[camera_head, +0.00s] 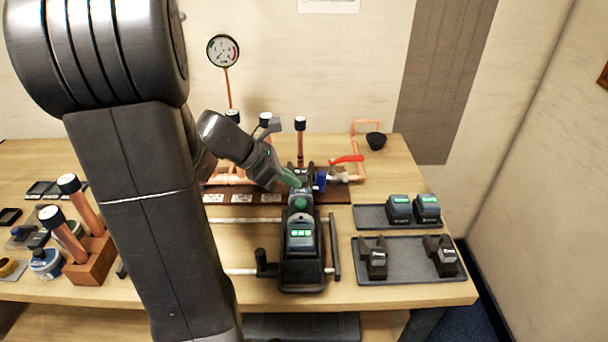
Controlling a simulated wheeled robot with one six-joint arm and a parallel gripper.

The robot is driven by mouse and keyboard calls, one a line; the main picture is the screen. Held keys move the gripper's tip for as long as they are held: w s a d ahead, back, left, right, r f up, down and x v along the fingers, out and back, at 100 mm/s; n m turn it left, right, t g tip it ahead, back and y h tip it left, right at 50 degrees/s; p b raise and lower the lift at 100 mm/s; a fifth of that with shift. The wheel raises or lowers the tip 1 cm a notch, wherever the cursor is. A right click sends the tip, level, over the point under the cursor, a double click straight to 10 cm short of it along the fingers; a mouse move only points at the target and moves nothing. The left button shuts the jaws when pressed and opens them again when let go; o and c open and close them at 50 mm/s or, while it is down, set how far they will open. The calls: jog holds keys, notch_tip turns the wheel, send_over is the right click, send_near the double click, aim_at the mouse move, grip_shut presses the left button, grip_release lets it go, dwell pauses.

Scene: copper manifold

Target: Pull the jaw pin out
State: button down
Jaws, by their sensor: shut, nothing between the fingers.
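A dark press tool (301,243) lies in a cradle on the wooden bench, its head toward the copper manifold at the back. It has a green-lit battery and a green ring near the head. My gripper (293,181) is directly at the tool's head, tilted down from the left, with its green fingertips together. It holds nothing that I can see. I cannot make out the jaw pin; the fingertips cover part of the head. I cannot tell whether they touch it.
The copper manifold (230,177) with a red lever (347,159) runs behind the tool. At right, one tray (366,218) holds two batteries and another (405,280) two spare jaws. A wooden block (93,265) with upright pipes stands left. My arm hides the left-middle bench.

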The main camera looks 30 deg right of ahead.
jog(key=shift+s+d+r, duration=0.1)
jog(key=shift+s+d, duration=0.1)
jog(key=shift+d, duration=0.65)
jog(key=shift+s+d, duration=0.15)
jog(key=shift+d, duration=0.7)
jog(key=s+d, duration=0.1)
jog(key=d, duration=0.2)
jog(key=s+d, duration=0.1)
jog(key=d, duration=0.1)
jog(key=shift+s, duration=0.35)
send_near(305, 175)
jog(key=s, duration=0.1)
jog(key=s+r, duration=0.1)
jog(key=s, duration=0.1)
jog(key=shift+s+a+r, duration=0.1)
jog(key=shift+s+r, duration=0.15)
jog(key=shift+r, duration=0.1)
